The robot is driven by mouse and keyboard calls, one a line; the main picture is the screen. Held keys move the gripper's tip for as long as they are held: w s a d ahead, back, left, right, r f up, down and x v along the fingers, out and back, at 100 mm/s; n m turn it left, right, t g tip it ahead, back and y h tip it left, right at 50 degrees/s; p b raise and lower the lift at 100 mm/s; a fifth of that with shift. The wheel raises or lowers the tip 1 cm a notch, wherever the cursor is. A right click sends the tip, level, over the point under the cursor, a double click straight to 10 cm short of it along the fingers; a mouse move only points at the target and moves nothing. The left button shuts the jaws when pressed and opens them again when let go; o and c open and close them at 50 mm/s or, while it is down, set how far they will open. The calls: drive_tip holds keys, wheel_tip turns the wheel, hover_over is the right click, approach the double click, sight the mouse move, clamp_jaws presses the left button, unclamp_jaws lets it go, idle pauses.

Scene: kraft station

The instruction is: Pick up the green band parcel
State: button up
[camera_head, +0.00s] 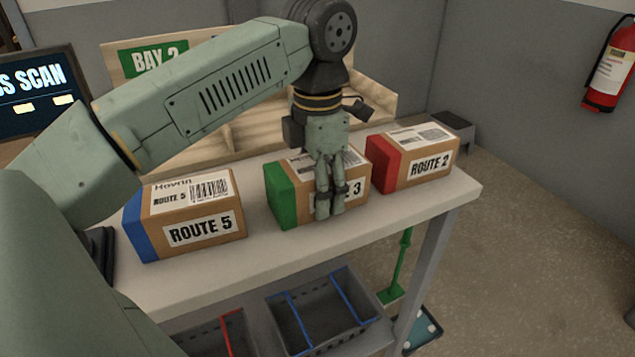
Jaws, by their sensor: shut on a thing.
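The green band parcel (284,197) is a brown box with a green left end and a label that partly reads 3. It sits on the white table (300,242), between two other parcels. My gripper (327,214) comes down from above in front of it and is shut on it. The fingers hide the middle of its front label and part of its top label. I cannot tell whether the parcel's underside touches the table.
A blue band parcel (190,213) marked Route 5 stands left, and a red band parcel (412,158) marked Route 2 stands close on the right. A wooden rack (238,131) is behind. Grey crates (330,310) sit below the table.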

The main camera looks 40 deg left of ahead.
drive_tip(key=c, duration=0.5)
drive_tip(key=shift+r, duration=0.1)
